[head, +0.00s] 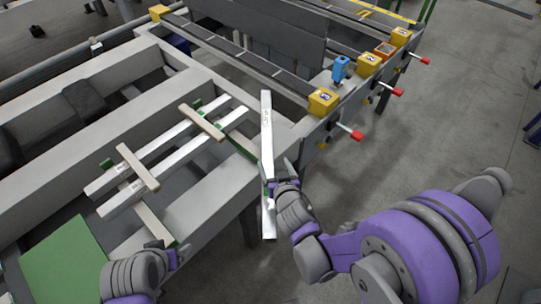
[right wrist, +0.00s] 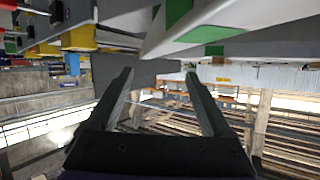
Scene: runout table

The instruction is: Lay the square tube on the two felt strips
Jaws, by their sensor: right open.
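The pale square tube (head: 266,130) runs nearly straight down the head view at the table's right side, its near end hanging past the frame edge. My right gripper (head: 271,178) is beside it and overlaps it; contact is unclear. In the right wrist view the right gripper (right wrist: 160,90) is open, with nothing between its fingers. A green felt strip (head: 241,147) shows near the tube, left of it.
Two shiny tubes (head: 163,150) lie side by side across the frame, with wooden battens (head: 202,122) across them. Yellow blocks (head: 322,101) and red-tipped handles (head: 357,135) line the right side. A green panel (head: 68,262) is lower left. Open floor (head: 450,110) lies right.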

